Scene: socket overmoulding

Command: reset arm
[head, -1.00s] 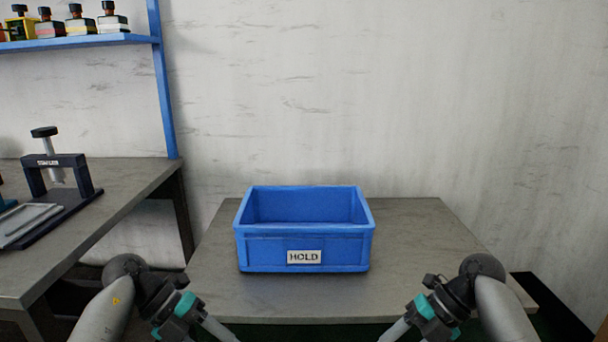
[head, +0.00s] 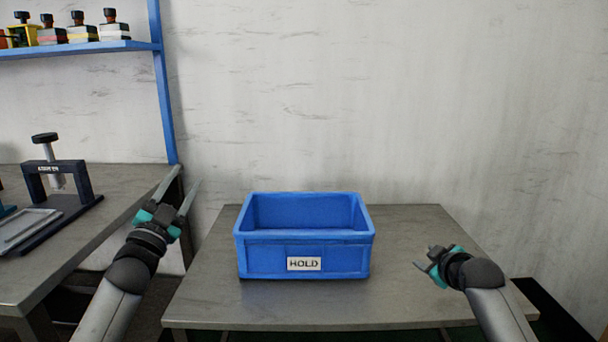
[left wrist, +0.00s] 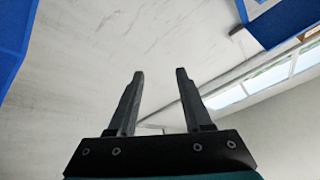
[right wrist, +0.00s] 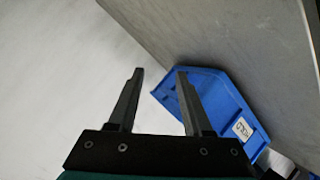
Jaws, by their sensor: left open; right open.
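My left gripper (head: 181,189) is raised at the left of the blue bin, its two fingers pointing up and apart. It is open and empty; in the left wrist view its fingers (left wrist: 160,75) stand against the wall. My right gripper (head: 420,257) is to the right of the bin, above the table, with its fingers pointing left. It is open and empty, and in the right wrist view its fingers (right wrist: 160,75) show apart with the bin beyond them. Neither gripper touches anything.
A blue bin (head: 258,262) labelled HOLD sits on the grey table (head: 400,303); no contents show. At the left, a bench (head: 40,275) carries a dark press (head: 55,172) and a metal tray (head: 24,228). Table space beside the bin is clear.

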